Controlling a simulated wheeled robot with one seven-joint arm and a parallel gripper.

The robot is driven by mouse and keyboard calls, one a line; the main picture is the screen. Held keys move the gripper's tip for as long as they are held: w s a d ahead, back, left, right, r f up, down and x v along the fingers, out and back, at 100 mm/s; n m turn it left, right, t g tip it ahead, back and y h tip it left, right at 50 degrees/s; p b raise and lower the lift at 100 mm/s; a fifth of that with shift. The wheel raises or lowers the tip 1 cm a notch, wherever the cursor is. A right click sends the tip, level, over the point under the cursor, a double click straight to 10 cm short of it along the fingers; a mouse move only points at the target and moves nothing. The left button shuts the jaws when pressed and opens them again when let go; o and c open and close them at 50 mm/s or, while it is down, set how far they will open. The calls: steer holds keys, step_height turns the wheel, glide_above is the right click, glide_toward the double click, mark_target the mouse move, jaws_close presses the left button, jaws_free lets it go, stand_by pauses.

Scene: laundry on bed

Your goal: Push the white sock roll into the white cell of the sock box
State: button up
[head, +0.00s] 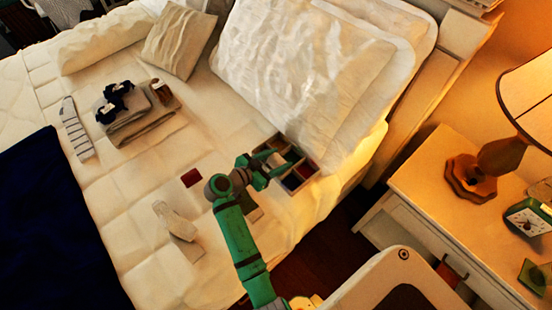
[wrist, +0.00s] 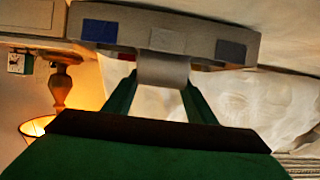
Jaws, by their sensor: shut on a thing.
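The sock box (head: 268,144) lies on the bed by the large pillows, with cells holding dark red and blue contents. My gripper (head: 268,168) is at the box's near-left side. Its fingers are shut on a pale roll, the white sock roll (wrist: 164,72), which is in front of the pale grey patch. The roll's far end is hidden against the box, so I cannot tell how deep it sits.
A dark red cloth piece (head: 191,178) and pale socks (head: 178,222) lie left of my arm. A striped sock (head: 76,130) and folded grey laundry (head: 140,127) lie farther left. Pillows (head: 305,65) stand behind the box. A nightstand (head: 440,190) with a lamp is right.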

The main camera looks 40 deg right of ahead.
steer(key=shift+s+f, duration=0.1)
steer(key=shift+f, duration=0.05)
steer(key=shift+f, duration=0.75)
steer(key=shift+r, duration=0.15)
stand_by(0.4)
steer(key=o, duration=1.1)
steer(key=shift+a, duration=0.1)
steer(key=v, duration=1)
steer(key=shift+a, duration=0.25)
steer(key=shift+r, duration=0.15)
